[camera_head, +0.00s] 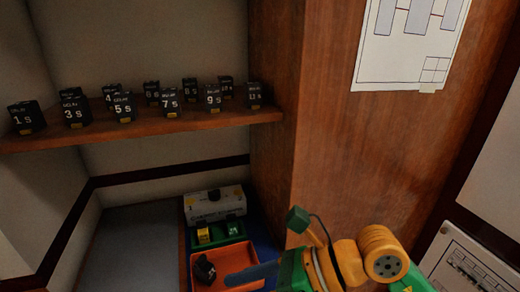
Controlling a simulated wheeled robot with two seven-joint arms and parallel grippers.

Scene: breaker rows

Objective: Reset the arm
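My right arm comes in at the lower right with a green, yellow and orange wrist. One blue-grey finger of my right gripper (252,273) points left over the orange tray (236,256). Only that finger shows clearly, so its opening cannot be read. A small dark block (205,269) lies in the tray left of the fingertip, and a gap seems to separate them. My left gripper is not in view.
A wooden shelf (160,125) holds several black labelled blocks (122,107). Below stand a white box (215,204) and a green tray (219,243) with a yellow block (203,235). A wooden panel (350,150) rises behind my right arm, with a paper sheet (395,60) on it.

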